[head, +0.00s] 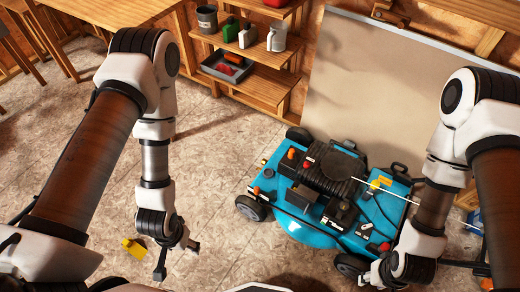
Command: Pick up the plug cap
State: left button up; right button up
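A teal mower (300,218) with a black engine stands on the floor right of centre. Several small parts sit on its deck, among them a black part with a white and red top (367,229) and a red piece (385,246). I cannot tell for sure which part is the plug cap. My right gripper (370,279) is low at the mower's front right corner, near a wheel; its fingers are small and partly hidden. My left gripper (177,258) hangs over the floor left of the mower, its fingers spread and empty.
A yellow object (134,248) lies on the floor beside my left gripper. A wooden shelf (250,75) with bottles and a grey tray (227,67) stands at the back. A large beige panel (390,95) leans behind the mower. The floor between shelf and mower is clear.

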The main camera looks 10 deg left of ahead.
aim_at(291, 152)
jog(key=i+j+u, duration=0.15)
jog(key=i+j, duration=0.8)
jog(key=i, duration=0.15)
